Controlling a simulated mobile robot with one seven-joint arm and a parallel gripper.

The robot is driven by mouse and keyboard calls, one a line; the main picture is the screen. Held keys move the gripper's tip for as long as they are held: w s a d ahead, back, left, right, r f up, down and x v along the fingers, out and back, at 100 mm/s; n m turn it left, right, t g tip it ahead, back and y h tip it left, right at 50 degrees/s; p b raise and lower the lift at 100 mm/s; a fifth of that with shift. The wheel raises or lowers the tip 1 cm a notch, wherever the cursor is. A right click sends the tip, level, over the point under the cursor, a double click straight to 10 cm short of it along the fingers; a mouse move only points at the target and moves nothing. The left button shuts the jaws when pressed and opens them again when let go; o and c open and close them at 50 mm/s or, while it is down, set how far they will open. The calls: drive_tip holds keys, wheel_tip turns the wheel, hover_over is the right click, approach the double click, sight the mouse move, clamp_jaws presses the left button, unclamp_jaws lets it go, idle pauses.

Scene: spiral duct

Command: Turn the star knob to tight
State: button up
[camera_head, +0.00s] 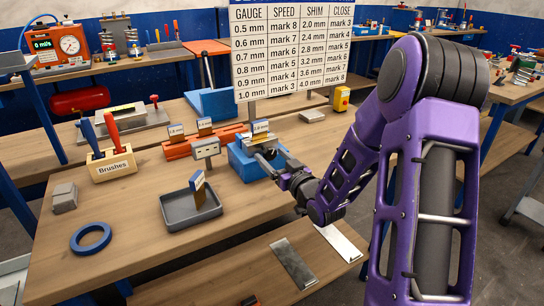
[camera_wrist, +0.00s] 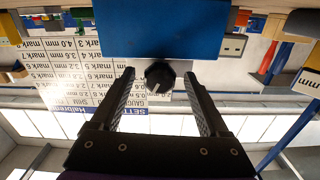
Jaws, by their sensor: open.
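A black star knob (camera_wrist: 160,77) shows in the wrist view against the front of a blue block (camera_wrist: 160,28). My gripper (camera_wrist: 159,90) is open, with one finger on each side of the knob. Gaps show between the fingers and the knob, so it is not clamped. In the head view the blue block (camera_head: 241,166) stands on the wooden bench, and my gripper (camera_head: 280,168) reaches its right side from the front right. The knob is hidden there. A small labelled card (camera_head: 260,127) stands on top of the block. Any tight mark is not readable.
A settings board (camera_head: 291,45) stands behind the block. Bare bench lies in front of the block.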

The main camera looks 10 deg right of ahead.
clamp_jaws()
